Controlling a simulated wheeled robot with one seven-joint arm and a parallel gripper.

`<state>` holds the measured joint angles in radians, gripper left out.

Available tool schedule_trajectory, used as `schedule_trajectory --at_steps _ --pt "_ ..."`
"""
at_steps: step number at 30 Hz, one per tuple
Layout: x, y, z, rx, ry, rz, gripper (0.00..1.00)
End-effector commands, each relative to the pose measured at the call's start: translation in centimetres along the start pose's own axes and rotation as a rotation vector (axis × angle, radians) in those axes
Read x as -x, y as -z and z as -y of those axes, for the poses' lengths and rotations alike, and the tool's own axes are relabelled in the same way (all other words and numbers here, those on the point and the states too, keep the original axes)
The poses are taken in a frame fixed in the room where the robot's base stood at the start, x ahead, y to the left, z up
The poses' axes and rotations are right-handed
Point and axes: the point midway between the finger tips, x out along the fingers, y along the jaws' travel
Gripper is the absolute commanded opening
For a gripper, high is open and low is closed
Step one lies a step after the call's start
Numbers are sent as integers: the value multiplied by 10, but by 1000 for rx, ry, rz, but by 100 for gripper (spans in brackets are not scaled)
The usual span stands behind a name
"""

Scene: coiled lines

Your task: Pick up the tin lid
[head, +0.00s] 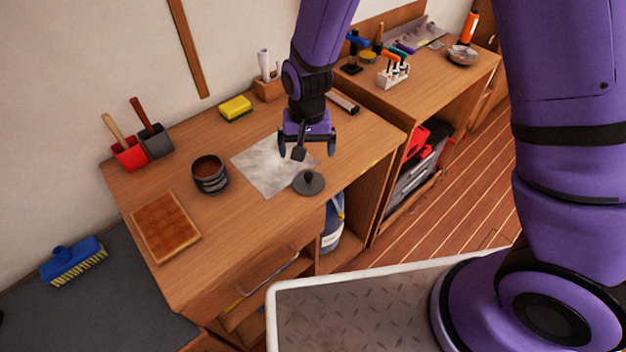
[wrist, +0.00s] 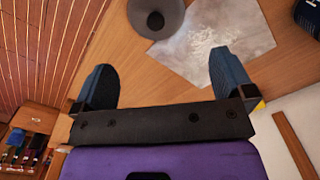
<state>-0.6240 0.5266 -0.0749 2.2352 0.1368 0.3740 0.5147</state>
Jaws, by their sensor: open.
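The tin lid (head: 308,182) is a dark grey disc with a knob on top. It lies on the wooden workbench (head: 228,227) near its front edge, at the corner of a pale sheet (head: 268,166). In the wrist view the lid (wrist: 146,25) is at the top, partly cut off by the frame edge, beyond the fingertips. My gripper (head: 306,148) is open and empty, above the bench and the sheet, a little behind the lid in the head view. Its two blue fingers (wrist: 162,75) are wide apart in the wrist view, with bare wood between them.
A dark open tin (head: 210,174) stands left of the sheet, with a brown board (head: 165,227) near it. A yellow sponge (head: 235,108), a wooden holder (head: 269,89) and red and grey holders (head: 130,154) line the back. Bare wood lies in front of the tin.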

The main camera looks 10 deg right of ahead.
Motion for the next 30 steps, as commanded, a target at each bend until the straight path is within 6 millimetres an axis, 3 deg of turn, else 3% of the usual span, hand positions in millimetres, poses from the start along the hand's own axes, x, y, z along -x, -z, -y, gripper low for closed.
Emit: schedule_trajectory --at_steps 7,17,24,30 --pt "-35 0 -1 0 -2 3 100" --pt "-56 0 -2 0 -1 2 100" --pt "-88 2 -5 1 -2 4 100" --pt "-101 2 -5 0 -1 2 100"
